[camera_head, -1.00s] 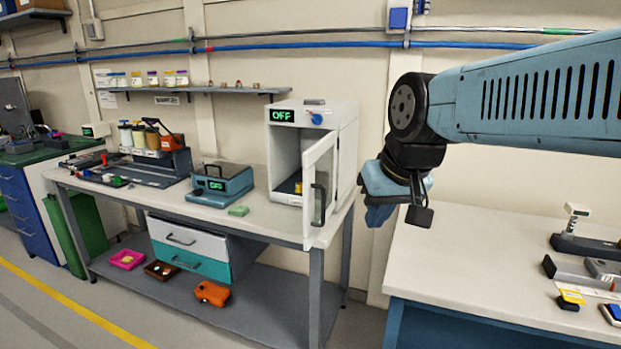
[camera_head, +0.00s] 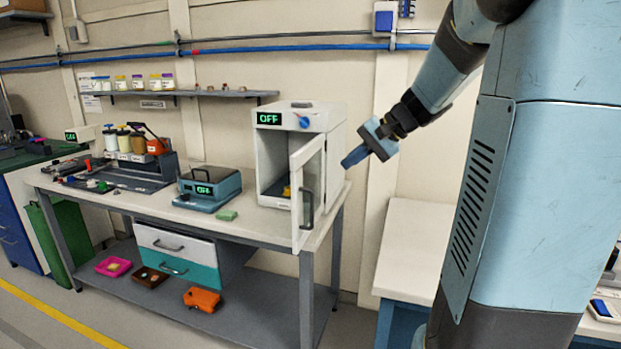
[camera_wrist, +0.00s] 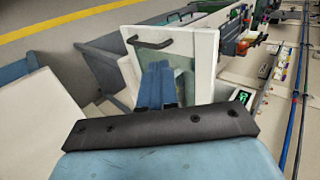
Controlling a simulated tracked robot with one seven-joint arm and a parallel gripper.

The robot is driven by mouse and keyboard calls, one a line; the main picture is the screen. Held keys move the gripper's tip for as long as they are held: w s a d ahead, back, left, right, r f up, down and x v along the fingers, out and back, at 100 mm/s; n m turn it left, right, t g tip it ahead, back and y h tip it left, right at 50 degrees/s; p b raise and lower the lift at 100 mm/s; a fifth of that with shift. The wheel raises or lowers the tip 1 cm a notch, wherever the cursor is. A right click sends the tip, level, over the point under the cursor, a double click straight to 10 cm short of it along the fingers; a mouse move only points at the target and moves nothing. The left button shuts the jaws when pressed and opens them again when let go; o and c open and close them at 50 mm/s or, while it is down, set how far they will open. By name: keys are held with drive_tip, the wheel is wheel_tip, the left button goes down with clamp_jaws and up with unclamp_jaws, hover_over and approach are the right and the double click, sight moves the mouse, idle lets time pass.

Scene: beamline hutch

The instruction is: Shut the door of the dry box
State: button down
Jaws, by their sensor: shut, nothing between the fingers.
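The dry box (camera_head: 336,150) is a white cabinet at the right end of the grey-legged bench, with a green "OFF" display and a blue knob. Its door (camera_head: 297,205) stands open, swung out toward the bench's front, with a window and a dark handle (camera_head: 308,209). A small yellow thing (camera_head: 287,191) shows inside. My gripper (camera_head: 347,163) is shut and empty, just right of the dry box and the open door. In the wrist view the shut fingers (camera_wrist: 157,84) point at the door (camera_wrist: 203,45), overlapping its window; I cannot tell whether they touch it.
A blue device (camera_head: 208,188) and a green block (camera_head: 227,215) sit left of the dry box. A second white table (camera_head: 415,240) stands at the right, partly hidden by my arm. Drawers (camera_head: 175,255) hang under the bench.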

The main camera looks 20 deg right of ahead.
sight(297, 188)
drive_tip(key=shift+w+a+r+x, duration=0.25)
drive_tip(key=shift+r+x, duration=0.1)
drive_tip(key=shift+x, duration=1.8)
drive_tip(key=shift+w+a+r+x, duration=0.25)
drive_tip(key=shift+r+x, duration=0.1)
drive_tip(key=shift+x, duration=1.8)
drive_tip(key=shift+w+a+r+x, duration=0.15)
drive_tip(key=shift+a+r+x, duration=0.15)
drive_tip(key=shift+x, duration=1.85)
